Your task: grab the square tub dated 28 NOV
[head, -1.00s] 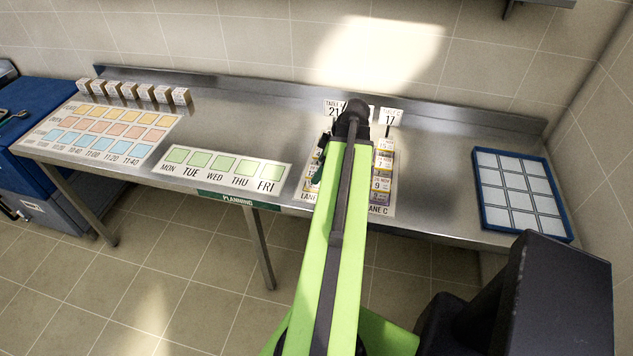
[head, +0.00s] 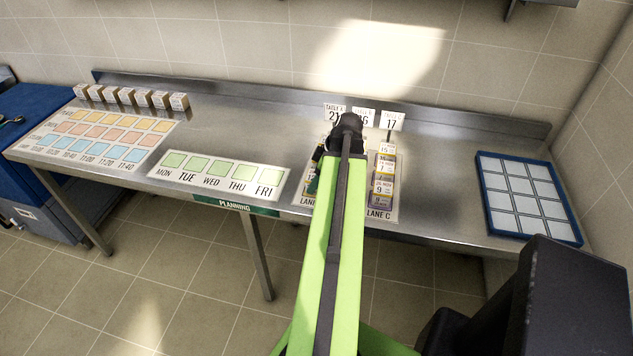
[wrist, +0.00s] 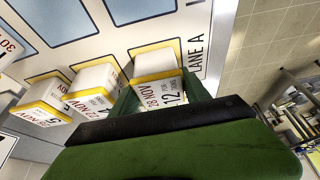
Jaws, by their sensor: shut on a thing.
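In the wrist view a white, square-topped tub with a yellow band, dated 28 NOV and marked 12 (wrist: 155,64), sits between the green fingers of my gripper (wrist: 160,92). The gripper is shut on it, at the LANE A end of the lane mat. I cannot tell whether the tub touches the mat. A tub dated 22 NOV (wrist: 96,82) stands just left of it, and another tub (wrist: 42,103) stands further left. In the head view my arm hides the held tub and most of lanes A and B.
Lane C (head: 384,180) holds several tubs, with upright number cards (head: 391,121) behind. A blue tray with white squares (head: 485,205) lies to the right. The planning mat (head: 222,180) lies left, with a row of small boxes (head: 128,97) beyond. Steel bench shows between them.

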